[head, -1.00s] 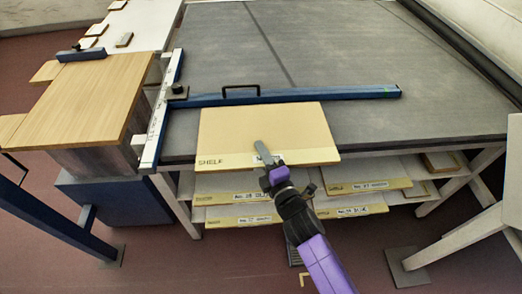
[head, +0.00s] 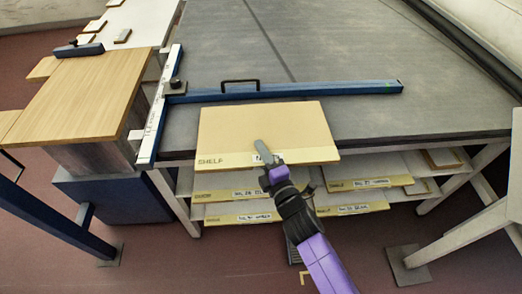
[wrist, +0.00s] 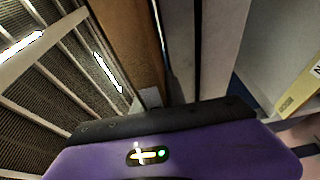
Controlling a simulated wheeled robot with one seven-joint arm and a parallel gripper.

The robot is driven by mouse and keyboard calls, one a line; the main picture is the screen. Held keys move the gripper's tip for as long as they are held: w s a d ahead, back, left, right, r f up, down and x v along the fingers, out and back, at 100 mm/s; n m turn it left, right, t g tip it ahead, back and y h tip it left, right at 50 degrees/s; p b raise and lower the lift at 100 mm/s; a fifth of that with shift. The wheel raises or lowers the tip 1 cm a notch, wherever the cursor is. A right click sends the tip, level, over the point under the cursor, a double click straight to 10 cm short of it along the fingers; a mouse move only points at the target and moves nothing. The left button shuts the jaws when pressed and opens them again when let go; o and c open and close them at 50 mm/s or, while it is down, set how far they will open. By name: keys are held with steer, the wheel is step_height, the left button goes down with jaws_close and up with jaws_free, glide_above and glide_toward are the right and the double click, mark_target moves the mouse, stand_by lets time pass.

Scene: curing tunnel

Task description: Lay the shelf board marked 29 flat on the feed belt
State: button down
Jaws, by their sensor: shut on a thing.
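A tan shelf board (head: 262,122) with a yellowish front strip reading "SHELF" is at the front edge of the grey feed belt (head: 330,55). Its near edge sticks out past the belt edge. I cannot tell whether its underside touches the belt. My gripper (head: 265,155) is shut on the middle of its near edge, with one grey finger on top. That finger and the gripper cover most of its white label, so its number is not readable. In the wrist view, my purple gripper body (wrist: 180,145) fills the bottom; the held board is not clearly identifiable there.
A blue fence bar (head: 310,90) with a black handle lies across the belt just behind the board. A white ruler rail (head: 160,110) and wooden table (head: 85,95) stand left. Labelled boards (head: 365,183) lie on the rack beneath. Open belt lies beyond the bar.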

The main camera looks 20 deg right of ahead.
steer(key=shift+f+b, duration=0.15)
steer(key=shift+b, duration=0.15)
steer(key=c, duration=1.3)
jaws_free()
steer(key=shift+f, duration=0.3)
steer(key=shift+s+d+r+b, duration=0.1)
steer(key=shift+s+b, duration=0.15)
steer(key=shift+s, duration=1.7)
steer(key=shift+s+r+b, duration=0.1)
steer(key=shift+s+b, duration=0.15)
steer(key=shift+s, duration=1.7)
steer(key=o, duration=0.5)
steer(key=shift+c, duration=0.2)
steer(key=shift+f+b, duration=0.4)
steer(key=shift+b, duration=0.05)
steer(key=s+b, duration=0.1)
steer(key=s, duration=1)
